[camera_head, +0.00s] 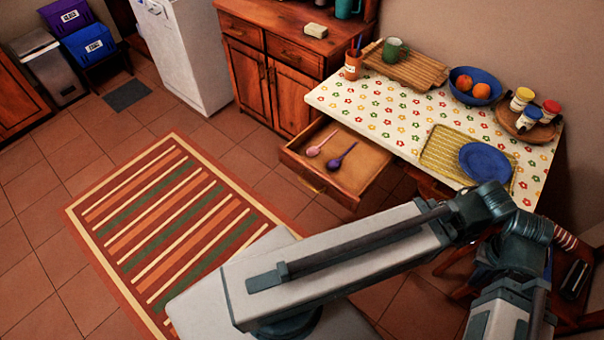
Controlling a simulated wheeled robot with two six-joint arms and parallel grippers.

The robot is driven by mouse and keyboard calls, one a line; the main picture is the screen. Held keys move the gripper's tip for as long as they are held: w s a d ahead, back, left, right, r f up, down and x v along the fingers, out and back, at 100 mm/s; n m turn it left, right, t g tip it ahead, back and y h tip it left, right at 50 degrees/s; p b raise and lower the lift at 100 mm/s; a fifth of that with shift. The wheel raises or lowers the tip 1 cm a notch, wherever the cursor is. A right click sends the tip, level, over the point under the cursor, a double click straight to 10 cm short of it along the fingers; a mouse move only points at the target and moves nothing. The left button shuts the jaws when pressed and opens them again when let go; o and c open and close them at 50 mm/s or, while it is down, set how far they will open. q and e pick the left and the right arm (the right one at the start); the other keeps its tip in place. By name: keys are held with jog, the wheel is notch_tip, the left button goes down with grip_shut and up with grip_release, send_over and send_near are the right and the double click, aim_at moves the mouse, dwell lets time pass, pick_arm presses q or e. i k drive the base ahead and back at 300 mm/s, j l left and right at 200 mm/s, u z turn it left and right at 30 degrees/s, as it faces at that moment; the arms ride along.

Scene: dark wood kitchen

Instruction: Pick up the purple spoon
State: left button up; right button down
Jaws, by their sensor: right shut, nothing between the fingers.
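The purple spoon (341,156) is dark violet and lies in the open wooden drawer (365,165) of the table. A pink spoon (321,145) lies just left of it in the same drawer; the two are apart. My right arm crosses the lower right of the head view, bends in front of the table's right end and runs out at the bottom edge. The fingers of my right gripper do not show. My left gripper is not in view. No gripper is at either spoon.
A flower-patterned tabletop (385,121) above the drawer holds a blue plate (486,162), a blue fruit bowl (476,86), a wooden rack (407,69) and several jars. A striped rug (165,225) covers the floor at left. The floor before the drawer is clear.

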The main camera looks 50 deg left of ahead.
aim_at(333, 164)
jog(key=u, duration=1.3)
jog(key=i+j, duration=0.5)
jog(key=j+u, duration=0.05)
jog(key=j, duration=0.05)
